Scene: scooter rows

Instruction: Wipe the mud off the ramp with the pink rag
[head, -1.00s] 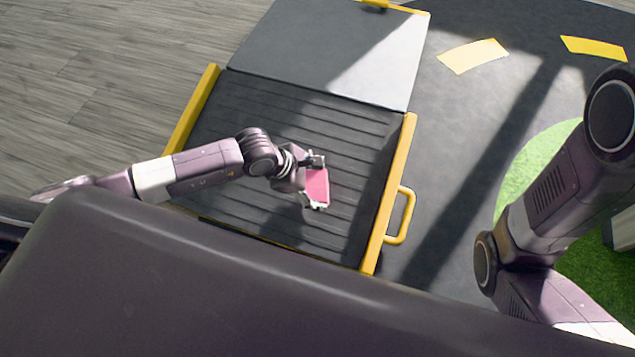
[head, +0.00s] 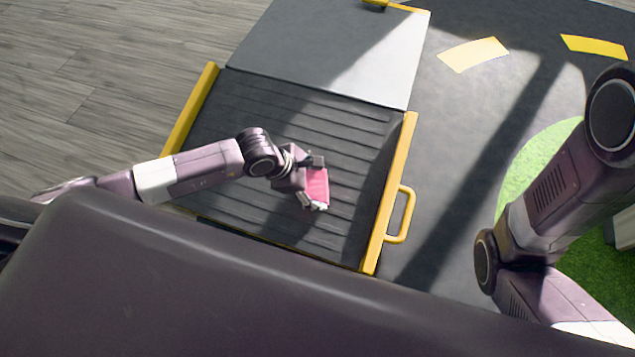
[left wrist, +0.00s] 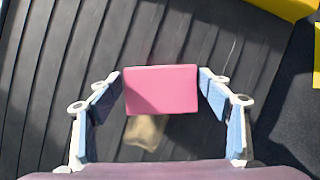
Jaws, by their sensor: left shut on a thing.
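The ramp (head: 250,105) is a dark ribbed plate with yellow rails on both sides, below me in the head view. My left gripper (head: 317,183) is over its middle-right part, shut on the pink rag (head: 319,188). In the left wrist view the rag (left wrist: 161,90) is a flat pink block between the two blue-padded fingers. A tan patch that looks like mud (left wrist: 146,131) shows on the ramp just below the rag in that view. In the head view this patch is hidden. I cannot tell whether the rag touches the ramp. My right gripper is out of view.
A smooth grey panel (head: 325,50) adjoins the ramp's far edge. The yellow right rail (head: 392,190) has a yellow handle (head: 407,215) on its outer side. Wooden decking (head: 90,80) lies left, dark floor right, with a green patch (head: 545,165) beyond.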

